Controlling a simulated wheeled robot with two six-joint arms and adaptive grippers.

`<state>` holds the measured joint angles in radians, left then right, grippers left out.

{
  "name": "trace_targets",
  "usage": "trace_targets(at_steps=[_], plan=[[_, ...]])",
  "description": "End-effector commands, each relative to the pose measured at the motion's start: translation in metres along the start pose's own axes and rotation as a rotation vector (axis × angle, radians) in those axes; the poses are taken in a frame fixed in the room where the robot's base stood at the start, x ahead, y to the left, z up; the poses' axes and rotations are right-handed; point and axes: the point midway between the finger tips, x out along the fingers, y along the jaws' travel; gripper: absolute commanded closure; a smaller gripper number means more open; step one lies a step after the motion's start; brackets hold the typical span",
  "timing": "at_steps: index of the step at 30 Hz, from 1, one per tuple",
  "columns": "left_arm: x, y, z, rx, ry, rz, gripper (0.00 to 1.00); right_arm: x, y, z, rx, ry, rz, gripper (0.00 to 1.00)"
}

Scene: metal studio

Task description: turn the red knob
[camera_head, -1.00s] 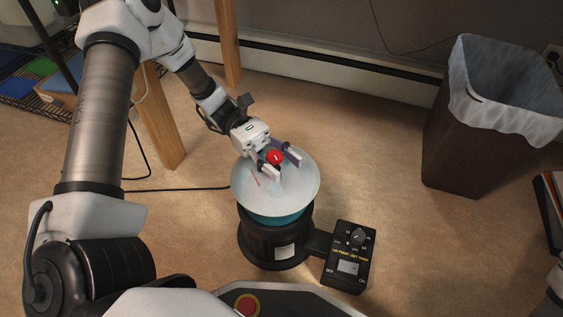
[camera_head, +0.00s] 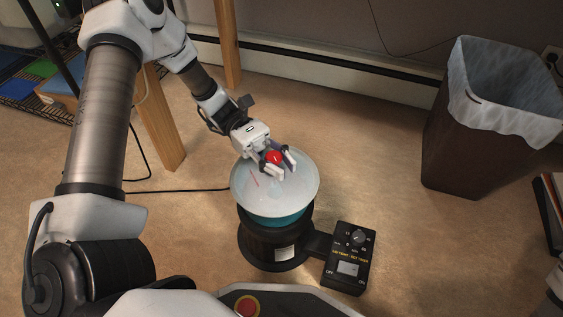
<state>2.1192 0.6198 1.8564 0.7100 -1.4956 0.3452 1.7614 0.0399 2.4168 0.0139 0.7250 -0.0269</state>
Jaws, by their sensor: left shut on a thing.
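The red knob (camera_head: 274,157) is a small round red piece with a light mark on top. It sits over the pale round plate (camera_head: 250,195) on the black and teal round base (camera_head: 262,240). My left gripper (camera_head: 281,168) reaches down from the upper left and is shut on the red knob, with a finger on each side of it. Part of the knob's sides is hidden by the fingers. My right gripper does not show; only a bit of a light arm part is at the right lower edge.
A black control box (camera_head: 349,258) with a dial is attached to the base's right. A brown bin (camera_head: 458,155) with a white liner stands at the right. Wooden legs (camera_head: 158,120) stand behind my left arm. A black cable (camera_head: 180,190) runs left across open carpet.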

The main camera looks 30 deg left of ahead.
Motion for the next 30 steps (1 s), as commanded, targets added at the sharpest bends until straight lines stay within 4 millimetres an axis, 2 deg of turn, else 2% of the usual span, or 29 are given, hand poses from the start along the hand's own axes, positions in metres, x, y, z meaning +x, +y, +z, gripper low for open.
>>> trace_targets(at_steps=[30], plan=[[-0.0011,-0.0014,-0.0016,0.002,0.004,-0.099,1.0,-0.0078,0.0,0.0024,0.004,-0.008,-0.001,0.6]])
